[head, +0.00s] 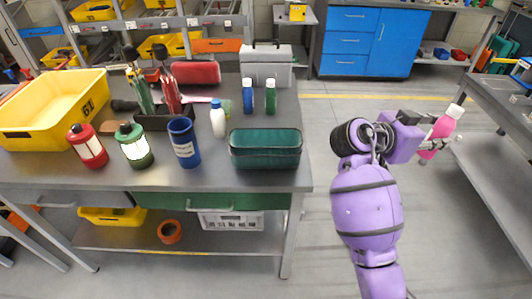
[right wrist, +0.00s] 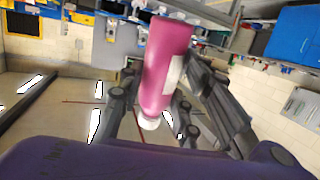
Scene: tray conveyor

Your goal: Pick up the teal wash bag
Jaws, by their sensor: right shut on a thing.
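The teal wash bag (head: 265,158) is a box-shaped teal thing with a darker top, at the front right of the grey workbench (head: 222,178). Nothing touches it from above. My right gripper (head: 432,143) is out to the right, past the bench edge and well apart from the bag. It is shut on a pink bottle (head: 441,128) with a white cap. In the right wrist view the pink bottle (right wrist: 162,62) sits between the dark fingers, its cap toward the camera's lower side. The bag is not visible there. My left gripper is not in view.
A blue tumbler (head: 185,148), a white bottle (head: 218,122) and blue and green bottles (head: 270,98) stand near the bag. Lanterns (head: 133,147) and a yellow bin (head: 50,112) are farther left. A grey toolbox (head: 266,72) is behind. Open floor lies right of the bench.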

